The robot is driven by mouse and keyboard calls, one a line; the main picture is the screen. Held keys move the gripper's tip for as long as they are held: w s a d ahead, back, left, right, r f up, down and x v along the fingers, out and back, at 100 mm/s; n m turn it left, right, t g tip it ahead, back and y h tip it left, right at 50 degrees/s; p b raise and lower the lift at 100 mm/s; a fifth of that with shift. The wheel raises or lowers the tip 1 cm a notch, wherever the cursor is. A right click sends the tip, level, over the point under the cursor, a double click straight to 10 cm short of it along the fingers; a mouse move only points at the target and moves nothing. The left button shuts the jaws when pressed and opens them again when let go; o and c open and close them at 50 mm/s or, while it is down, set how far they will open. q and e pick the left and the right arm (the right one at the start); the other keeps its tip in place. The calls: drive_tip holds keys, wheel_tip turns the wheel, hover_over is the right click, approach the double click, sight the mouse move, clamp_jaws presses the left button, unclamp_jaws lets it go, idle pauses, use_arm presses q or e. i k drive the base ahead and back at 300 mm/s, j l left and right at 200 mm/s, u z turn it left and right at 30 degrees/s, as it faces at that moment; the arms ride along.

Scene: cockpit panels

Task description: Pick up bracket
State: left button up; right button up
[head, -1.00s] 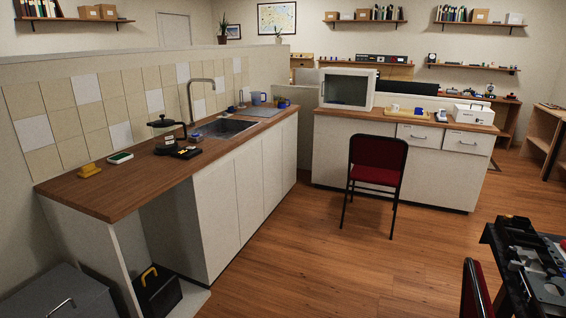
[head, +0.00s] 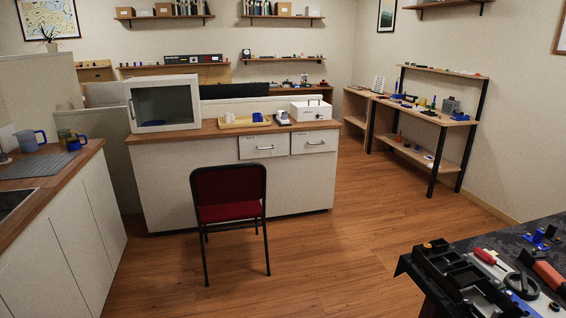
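I cannot pick out the bracket with certainty. A small blue part (head: 541,238) stands on the dark-topped table at the lower right; its shape is too small to name surely. More small blue pieces (head: 437,104) sit on the wooden shelf unit at the right back, too far to tell apart. Neither of my grippers is in view.
The dark table (head: 530,232) at the lower right holds a black tray (head: 450,274) and a red-handled tool (head: 485,256). A red chair (head: 230,197) stands before a white cabinet (head: 300,180). A counter (head: 60,178) runs along the left. Wooden floor (head: 345,250) between them is clear.

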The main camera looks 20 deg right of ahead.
sight(536, 241)
drive_tip(key=i+z, duration=0.2)
drive_tip(key=i, duration=0.35)
drive_tip(key=i+z, duration=0.2)
drive_tip(key=i, duration=0.35)
drive_tip(key=i+j+z, duration=0.2)
drive_tip(key=i, duration=0.3)
drive_tip(key=i+j+z, duration=0.2)
drive_tip(key=i, duration=0.35)
